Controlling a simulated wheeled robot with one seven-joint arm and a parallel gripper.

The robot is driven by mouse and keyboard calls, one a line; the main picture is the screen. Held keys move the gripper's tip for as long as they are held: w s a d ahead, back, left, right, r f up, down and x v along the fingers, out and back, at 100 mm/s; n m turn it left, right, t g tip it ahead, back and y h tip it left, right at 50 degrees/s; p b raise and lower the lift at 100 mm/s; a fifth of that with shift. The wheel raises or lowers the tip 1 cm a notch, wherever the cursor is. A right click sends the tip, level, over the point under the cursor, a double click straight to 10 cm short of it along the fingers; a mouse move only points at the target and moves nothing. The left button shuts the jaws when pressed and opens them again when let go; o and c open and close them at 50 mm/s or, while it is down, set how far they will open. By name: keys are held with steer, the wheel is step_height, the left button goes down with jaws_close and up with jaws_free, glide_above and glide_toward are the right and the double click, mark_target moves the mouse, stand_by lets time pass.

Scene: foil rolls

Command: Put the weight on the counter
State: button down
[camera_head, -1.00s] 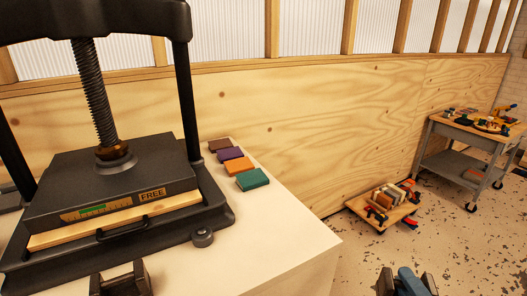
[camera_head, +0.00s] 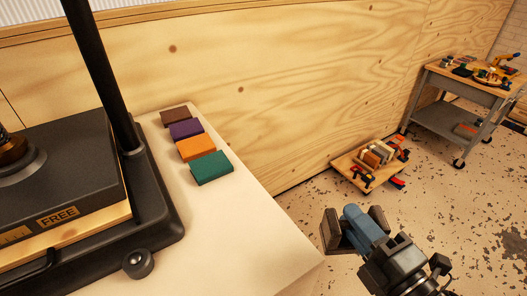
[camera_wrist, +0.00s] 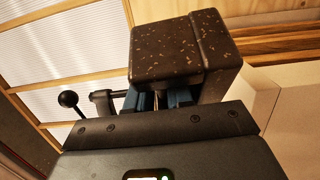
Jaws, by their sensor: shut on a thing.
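The weight (camera_head: 332,233) is a dark, speckled piece with two blocky ends. It lies across the blue jaws of my gripper (camera_head: 355,226) in the head view. It fills the top middle of the wrist view (camera_wrist: 180,50), where the blue fingers (camera_wrist: 165,99) reach in beneath it. My gripper is shut on it, and its grip point is partly hidden. The cream counter (camera_head: 245,225) lies left of my gripper in the head view. The weight appears held off the counter's right edge, with the floor behind it.
A black press (camera_head: 150,190) marked FREE stands on the counter's left part. Brown, purple, orange and green blocks (camera_head: 211,167) line the back of the counter. The front right of the counter top is bare. A low dolly (camera_head: 345,162) and a grey cart (camera_head: 440,122) stand on the floor.

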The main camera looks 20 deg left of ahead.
steer(key=s+a+r+n+g+y, duration=0.2)
steer(key=s+a+r+n+g, duration=0.15)
steer(key=s+a, duration=0.4)
steer(key=s+a+r+n+g+y, duration=0.3)
steer(key=s+a+g, duration=0.25)
steer(key=s, duration=0.25)
steer(key=shift+m+t, duration=0.25)
steer(key=shift+t, duration=0.05)
steer(key=w+a+f, duration=0.1)
steer(key=a+f, duration=0.1)
steer(key=a, duration=0.1)
steer(key=w+a+f, duration=0.1)
steer(key=a+f, duration=0.1)
steer(key=a, duration=0.2)
steer(key=w+a+f, duration=0.2)
steer(key=a+f, duration=0.1)
steer(key=shift+a+p, duration=0.35)
steer(key=shift+a, duration=0.05)
steer(key=shift+f, duration=2)
steer(key=c, duration=1)
jaws_free()
steer(key=shift+f, duration=0.15)
steer(key=shift+d, duration=0.1)
steer(key=b+v, duration=0.1)
steer(key=v, duration=1.1)
steer(key=shift+b, duration=0.4)
